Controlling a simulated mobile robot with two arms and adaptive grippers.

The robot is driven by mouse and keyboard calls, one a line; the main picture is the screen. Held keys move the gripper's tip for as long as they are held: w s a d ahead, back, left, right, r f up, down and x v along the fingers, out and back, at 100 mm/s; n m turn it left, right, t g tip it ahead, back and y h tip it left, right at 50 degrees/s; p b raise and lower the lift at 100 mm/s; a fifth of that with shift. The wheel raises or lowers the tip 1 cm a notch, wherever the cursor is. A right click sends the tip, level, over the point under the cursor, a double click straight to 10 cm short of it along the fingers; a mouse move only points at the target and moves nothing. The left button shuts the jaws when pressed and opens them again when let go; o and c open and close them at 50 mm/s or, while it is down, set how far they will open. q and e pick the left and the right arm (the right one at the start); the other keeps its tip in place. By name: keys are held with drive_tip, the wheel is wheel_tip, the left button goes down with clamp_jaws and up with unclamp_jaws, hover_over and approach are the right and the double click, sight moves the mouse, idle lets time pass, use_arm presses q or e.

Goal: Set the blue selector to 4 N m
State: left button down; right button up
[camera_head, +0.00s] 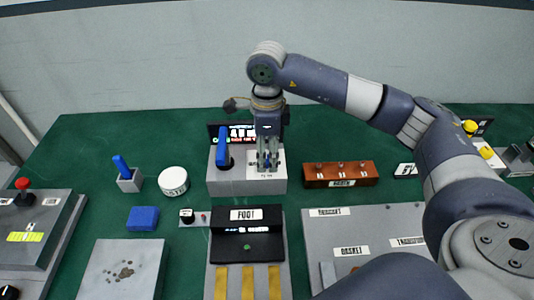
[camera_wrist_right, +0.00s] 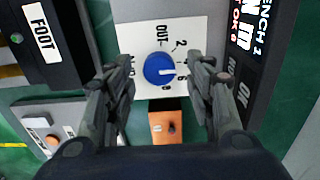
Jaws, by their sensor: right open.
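The blue selector (camera_wrist_right: 160,70) is a round knob with a white pointer line, on a white scale plate (camera_wrist_right: 135,38) in the right wrist view. The pointer points to the right of that picture. The scale shows OUT and a 2 clearly; the marks close to the pointer are small and partly hidden by a finger. My right gripper (camera_wrist_right: 163,68) is open, its fingers on either side of the knob with gaps visible. In the head view the right gripper (camera_head: 267,163) points down over the grey box (camera_head: 228,187), hiding the selector. My left gripper is not in view.
A blue lever (camera_head: 222,148) stands on the same box, left of the gripper. A dark display (camera_head: 216,128) is behind it. A brown block (camera_head: 341,174) sits to the right, a FOOT panel (camera_head: 247,214) in front, and a white round tub (camera_head: 173,181) to the left.

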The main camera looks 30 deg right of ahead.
sight(267, 159)
wheel_tip(267, 159, up, 11)
idle(0.3)
drive_tip(key=shift+s, duration=0.1)
idle(0.4)
